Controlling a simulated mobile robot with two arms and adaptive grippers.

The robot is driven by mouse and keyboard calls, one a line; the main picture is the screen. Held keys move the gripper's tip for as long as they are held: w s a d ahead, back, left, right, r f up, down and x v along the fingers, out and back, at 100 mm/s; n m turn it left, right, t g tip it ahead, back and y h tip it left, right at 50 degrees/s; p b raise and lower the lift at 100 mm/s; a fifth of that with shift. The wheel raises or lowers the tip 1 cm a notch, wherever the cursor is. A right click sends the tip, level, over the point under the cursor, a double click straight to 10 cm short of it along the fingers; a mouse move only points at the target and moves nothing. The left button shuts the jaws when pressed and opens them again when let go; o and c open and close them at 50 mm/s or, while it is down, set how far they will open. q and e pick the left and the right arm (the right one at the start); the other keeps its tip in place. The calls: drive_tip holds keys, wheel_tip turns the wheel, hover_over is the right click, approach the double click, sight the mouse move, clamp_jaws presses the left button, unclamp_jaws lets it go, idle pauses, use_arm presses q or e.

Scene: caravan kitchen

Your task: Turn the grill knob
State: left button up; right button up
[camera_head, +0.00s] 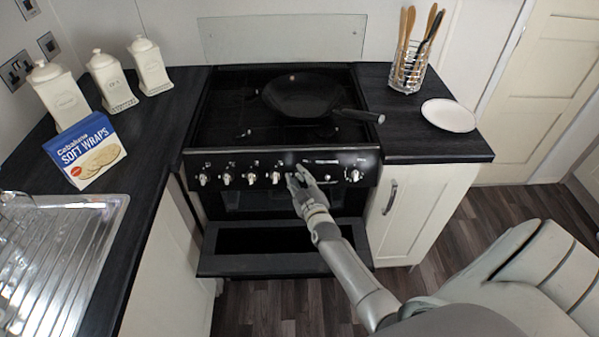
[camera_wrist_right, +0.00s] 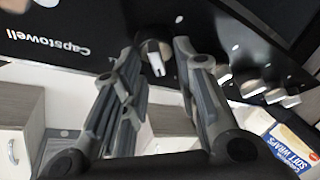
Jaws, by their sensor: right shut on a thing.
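The black stove has a front panel (camera_head: 330,158) with a row of silver knobs, such as the one at the far left (camera_head: 203,179) and the one at the far right (camera_head: 353,174). My right gripper (camera_head: 297,175) is at the panel, right of the middle knobs. In the right wrist view, its two fingers (camera_wrist_right: 157,48) are on either side of one silver knob (camera_wrist_right: 154,60), shut on it. No label on this knob can be read, so I cannot tell from markings whether it is the grill knob. My left gripper is out of view.
A black pan (camera_head: 300,97) sits on the hob, its handle pointing right. A lower stove door (camera_head: 225,262) hangs open below my right arm. A white plate (camera_head: 448,115) and utensil holder (camera_head: 408,70) stand right; a soft wraps box (camera_head: 85,150) and canisters stand left.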

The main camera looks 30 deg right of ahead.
drive_tip(key=n+y+p, duration=0.1)
drive_tip(key=n, duration=0.1)
drive_tip(key=n+g+y+p, duration=0.1)
drive_tip(key=n, duration=0.2)
drive_tip(key=shift+r+p, duration=0.15)
drive_tip(key=shift+p, duration=0.25)
drive_tip(key=shift+f+n+g+y+p, duration=0.15)
drive_tip(key=shift+n+g+y+p, duration=0.4)
drive_tip(key=shift+n, duration=0.85)
drive_tip(key=shift+f+n+g+y+p, duration=0.1)
drive_tip(key=shift+n+g+y+p, duration=0.2)
drive_tip(key=shift+n+p, duration=0.8)
drive_tip(key=shift+n+b, duration=0.3)
drive_tip(key=shift+n, duration=0.2)
drive_tip(key=o, duration=1)
drive_tip(key=shift+f, duration=0.1)
drive_tip(key=shift+s+a, duration=0.1)
drive_tip(key=v, duration=1.1)
drive_tip(key=shift+s+r, duration=0.35)
